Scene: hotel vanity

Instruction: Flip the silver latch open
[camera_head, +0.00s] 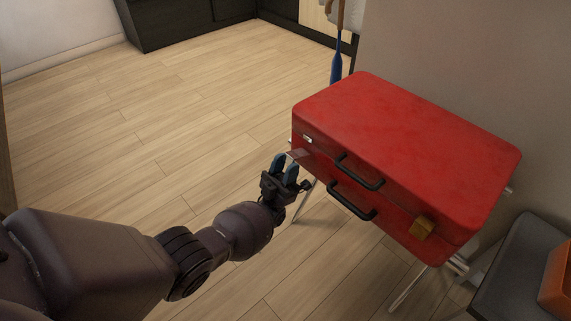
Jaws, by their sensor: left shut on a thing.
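A red case (405,115) stands on a thin-legged stand, with two black handles on its front. The silver latch (299,154) is at the left end of the case's front; its flat plate looks pinkish and sticks out toward my gripper. My left gripper (285,166) is at this latch, with its blue-grey fingertips shut on the plate's outer edge. The fingers partly hide the contact. A gold latch (424,228) sits at the right end of the front, clear of my gripper. My right gripper is not in view.
A small light fitting (307,139) shows on the case above the silver latch. A dark grey surface (520,270) with an orange box (559,280) is at the lower right. A wall is behind the case. The wooden floor (170,110) to the left is clear.

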